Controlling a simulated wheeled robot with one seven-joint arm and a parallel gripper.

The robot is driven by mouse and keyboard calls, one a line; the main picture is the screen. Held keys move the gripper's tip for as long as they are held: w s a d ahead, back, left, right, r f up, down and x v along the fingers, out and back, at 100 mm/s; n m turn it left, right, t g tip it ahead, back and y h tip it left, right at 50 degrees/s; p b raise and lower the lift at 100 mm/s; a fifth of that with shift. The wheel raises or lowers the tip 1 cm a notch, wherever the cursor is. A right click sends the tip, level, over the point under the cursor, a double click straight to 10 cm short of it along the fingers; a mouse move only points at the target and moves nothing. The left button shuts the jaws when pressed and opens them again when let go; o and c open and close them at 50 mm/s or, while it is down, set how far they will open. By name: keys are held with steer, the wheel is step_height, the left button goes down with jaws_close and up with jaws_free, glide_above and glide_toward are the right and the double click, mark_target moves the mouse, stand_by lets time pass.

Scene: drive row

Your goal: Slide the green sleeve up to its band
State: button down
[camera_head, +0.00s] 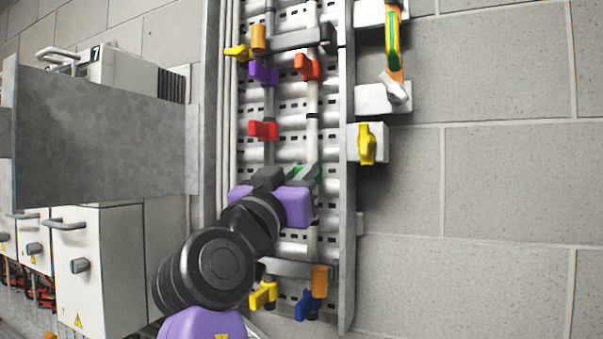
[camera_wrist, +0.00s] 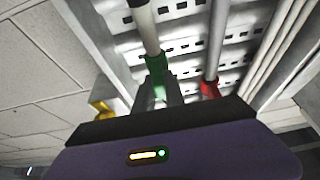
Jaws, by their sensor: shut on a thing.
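The green sleeve (camera_head: 299,171) sits on the right-hand pale upright rod (camera_head: 312,140) in the head view, partly hidden by my gripper. My gripper (camera_head: 304,176) is shut on it. In the wrist view the green sleeve (camera_wrist: 157,68) shows around the rod, between my grey fingers (camera_wrist: 165,92). A thin dark band (camera_head: 312,116) rings the same rod above the sleeve. A length of bare rod lies between sleeve and band. A dark mark near the rod's top in the wrist view may be this band.
A red handle (camera_head: 263,129) is on the left rod. Orange-red (camera_head: 307,67) and purple (camera_head: 263,72) handles are higher up. A yellow handle (camera_head: 367,144) is on the right. Blue (camera_head: 306,305) and yellow (camera_head: 263,295) handles are below. A metal rail (camera_head: 347,230) runs close to the right.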

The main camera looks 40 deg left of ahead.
stand_by(0.7)
step_height(320, 180, up, 9)
steer(key=p, duration=0.2)
steer(key=shift+f+p, duration=0.2)
steer(key=shift+p, duration=0.2)
steer(key=c, duration=1.5)
jaws_free()
steer(key=shift+o, duration=0.5)
steer(key=shift+f, duration=0.1)
